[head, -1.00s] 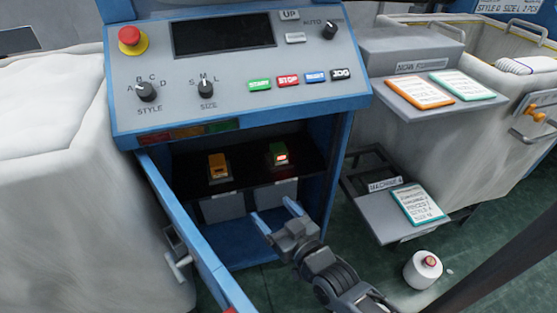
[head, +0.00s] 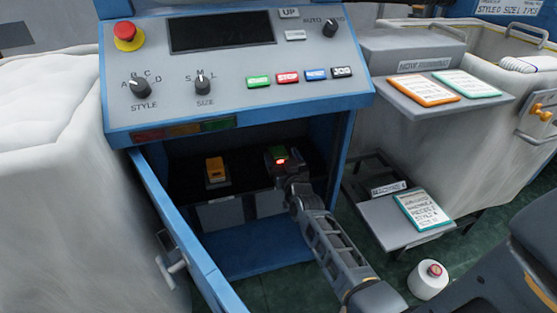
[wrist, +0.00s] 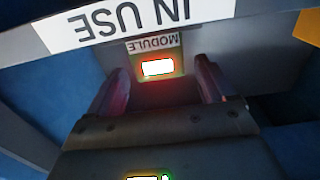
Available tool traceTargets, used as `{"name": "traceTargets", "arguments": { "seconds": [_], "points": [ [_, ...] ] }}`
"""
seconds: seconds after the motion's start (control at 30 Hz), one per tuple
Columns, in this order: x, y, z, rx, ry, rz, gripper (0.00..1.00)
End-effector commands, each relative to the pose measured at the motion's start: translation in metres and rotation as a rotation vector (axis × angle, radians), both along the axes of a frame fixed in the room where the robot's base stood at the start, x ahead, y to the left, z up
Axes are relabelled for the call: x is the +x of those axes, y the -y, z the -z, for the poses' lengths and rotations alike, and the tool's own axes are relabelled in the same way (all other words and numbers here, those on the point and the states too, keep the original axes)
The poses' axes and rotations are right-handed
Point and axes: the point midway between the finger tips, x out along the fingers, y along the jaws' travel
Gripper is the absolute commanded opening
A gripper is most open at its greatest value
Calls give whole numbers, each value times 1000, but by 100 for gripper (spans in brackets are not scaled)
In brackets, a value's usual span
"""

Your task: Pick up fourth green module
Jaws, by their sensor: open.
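A green module (head: 278,152) with a lit red window sits on the dark shelf inside the blue machine cabinet, at the right. In the wrist view the module (wrist: 157,68) shows its glowing window below a MODULE label, between and beyond the fingers. My gripper (head: 285,172) is at the cabinet opening, just in front of the green module, and partly hides its lower part. In the wrist view my gripper (wrist: 160,85) is open, one finger to each side of the module. I cannot tell whether the fingers touch it.
An orange module (head: 215,170) stands on the same shelf to the left. The cabinet's blue door (head: 180,230) hangs open at the left. The control panel (head: 235,75) overhangs the opening.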

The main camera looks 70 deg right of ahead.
Motion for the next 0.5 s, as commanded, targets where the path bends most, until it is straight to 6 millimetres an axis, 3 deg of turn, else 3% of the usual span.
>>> {"name": "traceTargets", "arguments": {
  "seconds": [0.2, 0.5],
  "points": [
    [19, 21, 2, -1, 2, 1, 83],
    [23, 25, 2, 0, 1, 0, 83]
  ]
}}
